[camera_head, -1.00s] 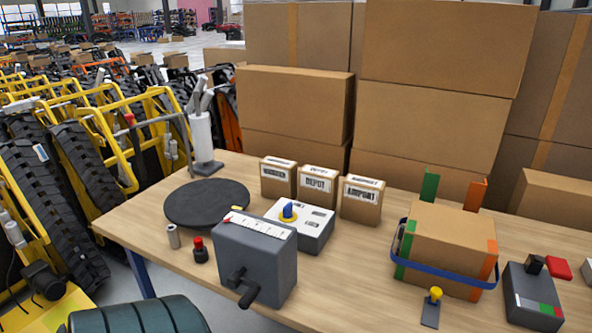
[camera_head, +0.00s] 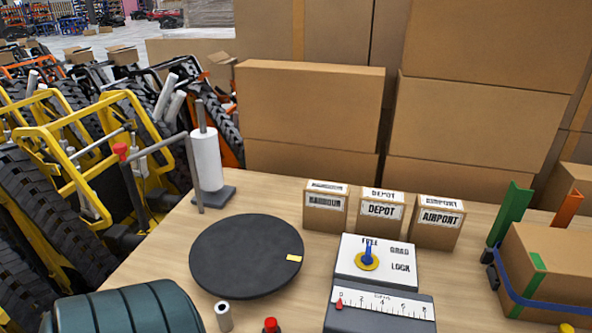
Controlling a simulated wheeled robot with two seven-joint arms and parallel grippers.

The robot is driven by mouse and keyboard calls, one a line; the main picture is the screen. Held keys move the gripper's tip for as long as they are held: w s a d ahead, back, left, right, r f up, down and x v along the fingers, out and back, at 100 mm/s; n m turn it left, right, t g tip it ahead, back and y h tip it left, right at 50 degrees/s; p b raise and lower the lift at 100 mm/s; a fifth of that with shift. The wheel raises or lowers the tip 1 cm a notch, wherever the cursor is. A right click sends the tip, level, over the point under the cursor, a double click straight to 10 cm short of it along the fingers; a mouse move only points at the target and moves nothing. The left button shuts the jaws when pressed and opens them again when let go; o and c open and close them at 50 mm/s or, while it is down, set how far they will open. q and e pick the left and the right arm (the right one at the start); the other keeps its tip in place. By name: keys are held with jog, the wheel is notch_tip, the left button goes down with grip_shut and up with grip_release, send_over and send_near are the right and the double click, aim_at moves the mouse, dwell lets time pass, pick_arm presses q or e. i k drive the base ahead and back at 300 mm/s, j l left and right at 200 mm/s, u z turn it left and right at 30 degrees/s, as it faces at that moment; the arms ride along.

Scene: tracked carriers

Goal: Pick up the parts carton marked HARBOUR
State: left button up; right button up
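The parts carton marked HARBOUR (camera_head: 325,219) is a small brown box with white labels. It stands upright at the back of the wooden table, leftmost in a row of three. The DEPOT carton (camera_head: 379,227) stands just right of it, and the AIRPORT carton (camera_head: 436,234) is at the right end. The front of the HARBOUR carton is unobstructed. Neither of my grippers is in view.
A dark round turntable (camera_head: 246,256) lies front left of the cartons. A white switch box (camera_head: 345,268) with a blue knob and a grey scale box (camera_head: 380,318) stand in front. A paper-roll stand (camera_head: 206,160) is at the back left. Large boxes (camera_head: 310,105) rise behind.

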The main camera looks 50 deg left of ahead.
aim_at(326, 204)
jog(key=k+j, duration=0.1)
jog(key=j, duration=0.3)
jog(key=k+j, duration=0.1)
jog(key=j, duration=0.65)
jog(key=k+j, duration=0.15)
jog(key=j, duration=0.2)
